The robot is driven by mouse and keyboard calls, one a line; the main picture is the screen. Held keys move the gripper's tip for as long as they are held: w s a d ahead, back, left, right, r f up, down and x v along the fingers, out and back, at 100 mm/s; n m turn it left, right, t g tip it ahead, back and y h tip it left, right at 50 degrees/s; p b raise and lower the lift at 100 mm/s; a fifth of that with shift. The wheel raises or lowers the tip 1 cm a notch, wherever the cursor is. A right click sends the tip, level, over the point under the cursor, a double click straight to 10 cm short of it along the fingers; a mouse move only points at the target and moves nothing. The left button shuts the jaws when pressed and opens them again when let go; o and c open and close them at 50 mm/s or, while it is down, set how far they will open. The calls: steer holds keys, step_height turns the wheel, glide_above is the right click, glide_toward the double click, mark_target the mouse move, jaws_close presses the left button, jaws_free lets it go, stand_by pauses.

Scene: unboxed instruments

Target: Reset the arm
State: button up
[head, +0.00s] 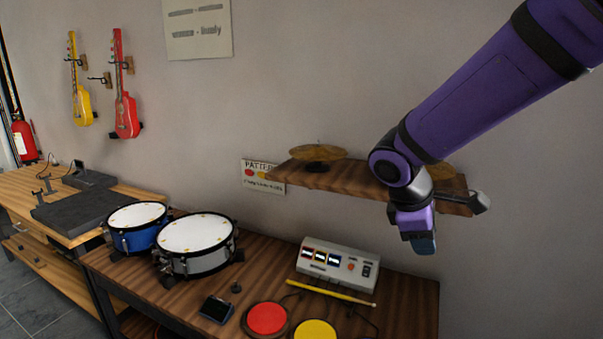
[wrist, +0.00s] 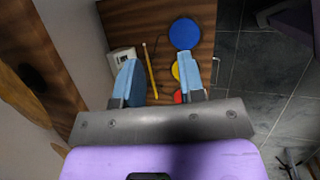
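My purple arm (head: 490,95) reaches in from the upper right of the head view and bends down at the wrist. My gripper (head: 423,244) hangs in front of the right end of the wall shelf, above the table's right part. In the wrist view my gripper (wrist: 160,80) points down, its two light blue fingers apart with nothing held between them. The table and a yellow stick (wrist: 150,72) show below through the gap.
The wall shelf (head: 375,187) with cymbals is close behind my wrist. The table (head: 410,300) holds a grey console (head: 338,265), a red pad (head: 267,318), a yellow pad (head: 315,331), a blue pad (wrist: 184,33) and two drums (head: 195,235).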

steer(key=s+d+r+m+t+y, duration=0.2)
steer(key=s+d+r+m, duration=0.2)
steer(key=s, duration=0.5)
steer(key=s+d+r+m+t+y, duration=0.2)
steer(key=s+r+m, duration=0.4)
steer(key=s+m, duration=0.3)
steer(key=shift+s+d+r+y, duration=0.3)
steer(key=shift+d+y, duration=0.2)
steer(key=shift+d, duration=0.45)
